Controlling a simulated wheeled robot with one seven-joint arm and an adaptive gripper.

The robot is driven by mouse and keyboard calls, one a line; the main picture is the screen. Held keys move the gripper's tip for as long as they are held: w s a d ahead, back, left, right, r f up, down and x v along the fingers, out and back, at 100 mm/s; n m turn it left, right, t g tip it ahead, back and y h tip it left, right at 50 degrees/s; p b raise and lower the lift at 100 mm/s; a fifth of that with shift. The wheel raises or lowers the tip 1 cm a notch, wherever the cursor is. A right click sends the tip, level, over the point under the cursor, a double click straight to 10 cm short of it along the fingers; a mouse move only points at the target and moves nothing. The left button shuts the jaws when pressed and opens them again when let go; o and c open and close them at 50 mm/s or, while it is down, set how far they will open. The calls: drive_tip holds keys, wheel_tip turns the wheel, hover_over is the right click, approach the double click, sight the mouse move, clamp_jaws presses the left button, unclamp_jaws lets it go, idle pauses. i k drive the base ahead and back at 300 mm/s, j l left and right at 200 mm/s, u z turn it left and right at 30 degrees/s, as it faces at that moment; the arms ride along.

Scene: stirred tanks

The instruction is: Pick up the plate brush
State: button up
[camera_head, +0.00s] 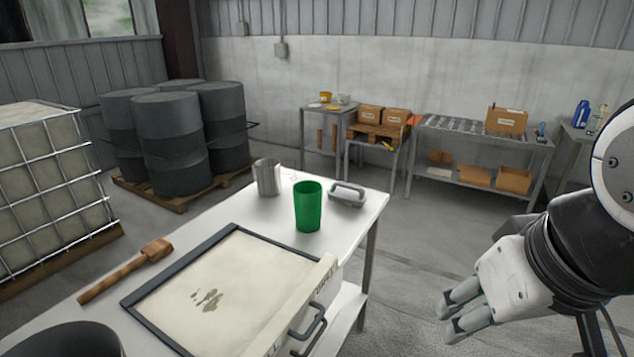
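A grey block with a loop handle on top (347,194), which looks like the plate brush, lies near the far right corner of the white table (372,215). Its bristles cannot be made out. A green cup (308,206) stands just left of it. My gripper (449,318) is at the lower right, beyond the table's right edge and well apart from the brush. Its two fingers point left and slightly down with a gap between them, and nothing is held.
A metal beaker (267,177), a wooden mallet-like tool (126,271) and a dark-framed plate (228,284) with handles at its right edge are on the table. A dark round vessel (68,342) is at lower left. Floor between table and back shelves is clear.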

sight(349, 197)
drive_tip(key=i+l, duration=0.15)
drive_tip(key=i, duration=0.35)
drive_tip(key=i+l, duration=0.15)
drive_tip(key=i, duration=0.35)
drive_tip(key=i+l, duration=0.15)
drive_tip(key=i, duration=0.3)
drive_tip(key=i+l, duration=0.15)
drive_tip(key=i, duration=0.35)
